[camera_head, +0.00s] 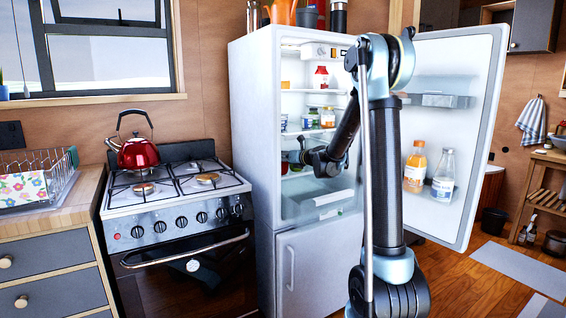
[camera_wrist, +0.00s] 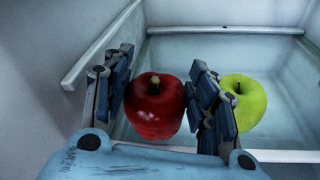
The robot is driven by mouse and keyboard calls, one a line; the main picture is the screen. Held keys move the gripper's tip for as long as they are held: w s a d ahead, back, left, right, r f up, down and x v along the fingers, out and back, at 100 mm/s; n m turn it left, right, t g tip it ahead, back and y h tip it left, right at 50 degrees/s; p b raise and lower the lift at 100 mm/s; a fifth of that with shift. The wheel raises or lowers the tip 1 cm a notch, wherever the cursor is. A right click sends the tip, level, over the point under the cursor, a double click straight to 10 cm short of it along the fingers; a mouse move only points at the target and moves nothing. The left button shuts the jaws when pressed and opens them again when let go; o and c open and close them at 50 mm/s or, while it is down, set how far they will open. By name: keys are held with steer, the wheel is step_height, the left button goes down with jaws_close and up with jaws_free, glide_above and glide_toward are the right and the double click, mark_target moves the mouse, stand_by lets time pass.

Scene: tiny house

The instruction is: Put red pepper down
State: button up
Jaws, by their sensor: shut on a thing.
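In the head view my arm reaches into the open fridge (camera_head: 252,170), and my gripper (camera_head: 290,157) is inside, mostly hidden by the arm and the fridge wall. The pepper is hard to make out there.
A green apple (camera_wrist: 243,102) lies just right of my right finger. The fridge door (camera_head: 452,130) stands open with bottles in its shelf. Jars (camera_head: 327,118) stand on the shelf above. A stove with a red kettle (camera_head: 138,153) is at left.

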steer(key=shift+s+f, duration=0.1)
steer(key=shift+f, duration=0.1)
steer(key=o, duration=1.2)
steer(key=shift+d, duration=0.1)
steer(key=v, duration=1.2)
steer(key=s+d+f+n+g+h, duration=0.1)
steer(key=s+d+f+n+g, duration=0.1)
steer(key=s+n, duration=0.45)
steer(key=s+d+f+n+g+h, duration=0.1)
steer(key=s+d+f+n+h, duration=0.15)
steer(key=s+n, duration=0.4)
steer(key=s+d+f+n+g, duration=0.1)
steer(key=s+f+n+g, duration=0.2)
steer(key=s, duration=0.6)
steer(key=s+d+f+n+g+h, duration=0.1)
steer(key=s+d+f+n+h, duration=0.1)
steer(key=s, duration=0.5)
steer(key=s+d+f+n+g+h, duration=0.1)
steer(key=s+d+f+n+h, duration=0.1)
steer(key=s+d+f+n, duration=0.3)
steer(key=s+d+f+n+g+h, duration=0.1)
steer(key=s+d+f+n+h, duration=0.2)
steer(key=s+d+n, duration=0.4)
steer(key=shift+s+f+n, duration=0.25)
steer(key=shift+s+n, duration=0.15)
steer(key=shift+s, duration=0.35)
steer(key=shift+s+f+n, duration=0.25)
steer(key=shift+s+n, duration=0.15)
steer(key=shift+s, duration=0.35)
steer(key=shift+a, duration=0.1)
